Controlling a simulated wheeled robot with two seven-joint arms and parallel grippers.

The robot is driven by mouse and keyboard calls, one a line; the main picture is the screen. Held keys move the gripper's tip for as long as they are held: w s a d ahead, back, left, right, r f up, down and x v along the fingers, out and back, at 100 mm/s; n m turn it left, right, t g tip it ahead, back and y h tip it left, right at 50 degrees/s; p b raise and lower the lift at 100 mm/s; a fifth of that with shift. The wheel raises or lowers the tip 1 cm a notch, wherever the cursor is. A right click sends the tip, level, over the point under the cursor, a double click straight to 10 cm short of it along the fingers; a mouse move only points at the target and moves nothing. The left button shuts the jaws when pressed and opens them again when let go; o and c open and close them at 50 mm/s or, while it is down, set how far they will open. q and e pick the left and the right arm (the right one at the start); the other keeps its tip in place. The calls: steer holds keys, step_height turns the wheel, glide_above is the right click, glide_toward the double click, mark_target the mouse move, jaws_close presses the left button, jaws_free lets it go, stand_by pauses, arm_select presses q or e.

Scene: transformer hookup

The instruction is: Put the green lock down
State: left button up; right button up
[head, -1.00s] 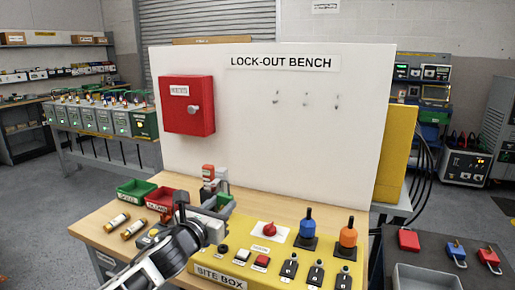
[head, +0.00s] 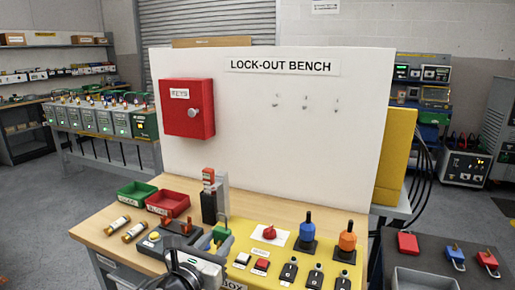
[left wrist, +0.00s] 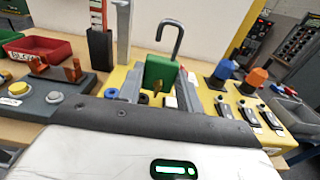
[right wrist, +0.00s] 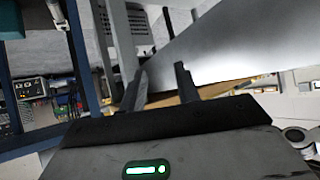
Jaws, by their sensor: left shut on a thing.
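The green lock (left wrist: 161,71) is held upright between the fingers of my left gripper (left wrist: 158,92), with its grey shackle pointing up. In the head view the lock (head: 221,233) is at the left part of the yellow site box (head: 330,243), partly hidden by my left gripper (head: 212,246). I cannot tell whether the lock touches the surface beneath it. My right gripper (right wrist: 161,75) shows only in the right wrist view; its fingers are apart with nothing between them.
A dark post with a red-orange top (head: 208,200) stands just behind the lock. A grey box with a yellow button (head: 156,238) is to the left, near the red tray (head: 168,203) and green tray (head: 137,193). A red knob (head: 269,232) sits to the right.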

arm_select(q)
steer(key=s+a+n+y, duration=0.2)
steer(key=s+a, duration=0.3)
steer(key=s, duration=0.4)
steer(key=s+a+n+t+y, duration=0.1)
steer(key=s+a+y, duration=0.3)
steer(key=s, duration=0.5)
steer(key=shift+a+f+n+y, duration=0.3)
steer(key=shift+a+f+n, duration=0.05)
steer(key=shift+a+n, duration=0.25)
arm_select(e)
steer(key=shift+s+d+f, duration=0.1)
steer(key=shift+d+f, duration=0.1)
steer(key=shift+f, duration=0.4)
steer(key=shift+s+d+f, duration=0.1)
steer(key=shift+d+f, duration=0.05)
steer(key=shift+f, duration=0.45)
